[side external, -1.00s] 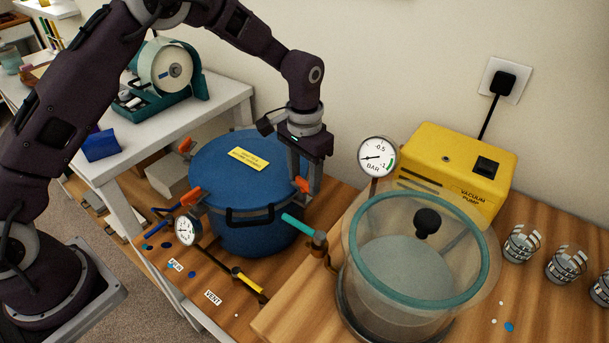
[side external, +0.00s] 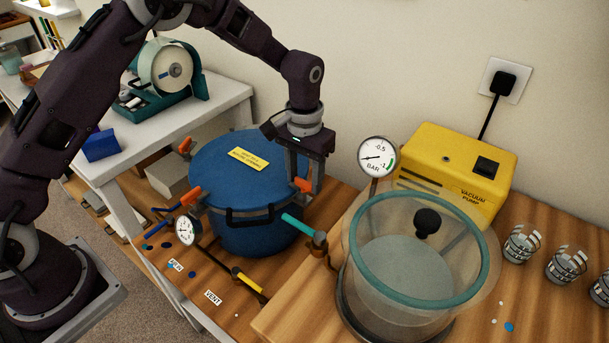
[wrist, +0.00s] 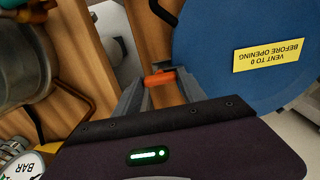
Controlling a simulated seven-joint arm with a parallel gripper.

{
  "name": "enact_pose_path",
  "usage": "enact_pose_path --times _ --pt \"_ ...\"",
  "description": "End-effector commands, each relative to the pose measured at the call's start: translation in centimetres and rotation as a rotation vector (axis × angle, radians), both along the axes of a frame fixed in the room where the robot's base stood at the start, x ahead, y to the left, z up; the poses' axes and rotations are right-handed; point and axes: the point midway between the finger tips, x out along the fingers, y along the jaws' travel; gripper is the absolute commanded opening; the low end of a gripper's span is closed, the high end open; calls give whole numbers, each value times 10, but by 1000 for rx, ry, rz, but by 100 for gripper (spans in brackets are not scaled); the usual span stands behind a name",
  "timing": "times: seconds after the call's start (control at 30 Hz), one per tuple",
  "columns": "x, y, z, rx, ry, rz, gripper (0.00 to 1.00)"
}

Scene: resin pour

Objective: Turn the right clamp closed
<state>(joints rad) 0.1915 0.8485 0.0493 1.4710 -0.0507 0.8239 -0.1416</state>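The blue pressure pot (side external: 235,175) stands on the wooden bench, its lid on and a yellow label on top. The right clamp (side external: 302,185), with an orange handle, sits at the lid's right edge. My gripper (side external: 304,182) points down over this clamp, one finger on either side of it. In the wrist view the orange handle of the right clamp (wrist: 160,79) lies between the two grey fingertips (wrist: 160,88). The fingers stand apart; whether they touch the handle is unclear. Two other orange-handled clamps show, a front one (side external: 190,193) and a back-left one (side external: 186,146).
A pressure gauge (side external: 186,230) and a teal-handled valve (side external: 298,226) are at the pot's front. A clear vacuum chamber (side external: 418,250) and yellow vacuum pump (side external: 455,175) stand close on the right. A white table (side external: 215,98) is behind left.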

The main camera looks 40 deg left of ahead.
Motion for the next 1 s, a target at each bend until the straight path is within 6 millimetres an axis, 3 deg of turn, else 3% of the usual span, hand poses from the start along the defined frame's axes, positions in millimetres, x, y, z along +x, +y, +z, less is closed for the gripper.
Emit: enact_pose_path --times 0.03,0.1,0.4,0.7,0.83,1.0 --pt "0 0 0 0 -1 0 59" --pt "0 0 0 0 -1 0 69" --pt "0 0 2 0 -1 -2 69" --pt "1 0 58 -1 -5 -1 69" --pt "0 0 70 0 -2 -1 69" --pt "0 0 71 0 -1 -1 69"
